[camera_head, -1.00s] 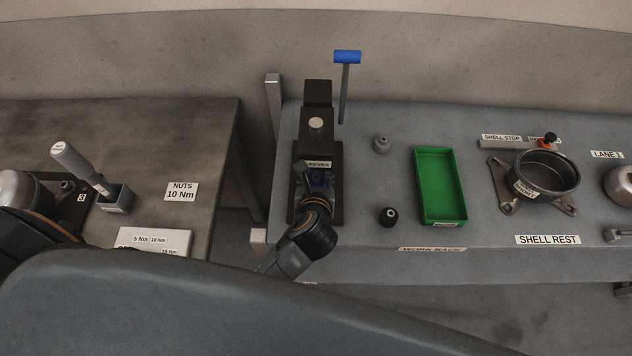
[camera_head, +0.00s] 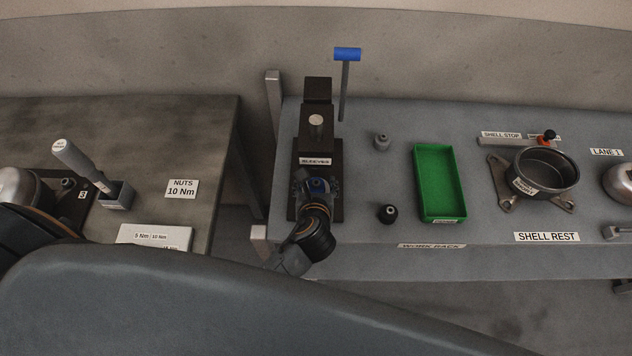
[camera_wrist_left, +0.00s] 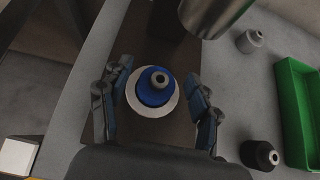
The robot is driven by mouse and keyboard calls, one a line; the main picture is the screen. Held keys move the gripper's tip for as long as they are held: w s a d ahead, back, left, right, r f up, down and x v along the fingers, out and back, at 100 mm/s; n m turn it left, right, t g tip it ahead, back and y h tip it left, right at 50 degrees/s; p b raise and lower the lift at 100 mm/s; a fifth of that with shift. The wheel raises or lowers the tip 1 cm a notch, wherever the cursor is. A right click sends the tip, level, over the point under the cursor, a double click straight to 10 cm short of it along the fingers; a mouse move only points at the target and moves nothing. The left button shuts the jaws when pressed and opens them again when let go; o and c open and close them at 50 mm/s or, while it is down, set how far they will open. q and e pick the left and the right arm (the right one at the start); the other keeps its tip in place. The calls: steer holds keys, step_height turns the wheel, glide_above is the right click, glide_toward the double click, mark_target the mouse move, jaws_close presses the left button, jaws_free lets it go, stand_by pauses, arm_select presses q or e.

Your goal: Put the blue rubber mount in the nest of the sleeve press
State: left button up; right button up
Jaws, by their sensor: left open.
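The blue rubber mount (camera_wrist_left: 155,86) sits upright on the pale round nest (camera_wrist_left: 153,107) of the sleeve press in the left wrist view. It also shows as a small blue spot in the head view (camera_head: 317,185). The sleeve press (camera_head: 318,130) is dark, with a "SLEEVES" label and a blue-topped lever (camera_head: 347,55). My left gripper (camera_head: 318,186) is open at the press; in the wrist view its fingers (camera_wrist_left: 160,102) stand on both sides of the mount, apart from it. My right gripper is not in view.
A grey mount (camera_head: 382,142) and a black mount (camera_head: 388,213) stand right of the press. Beyond them are a green tray (camera_head: 424,217) and a metal shell (camera_head: 547,174) on a rest. The press ram (camera_wrist_left: 213,14) hangs close by the gripper in the wrist view.

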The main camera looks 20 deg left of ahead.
arm_select(q)
steer(key=b+v, duration=0.1)
steer(key=v, duration=1.1)
steer(key=shift+r, duration=0.1)
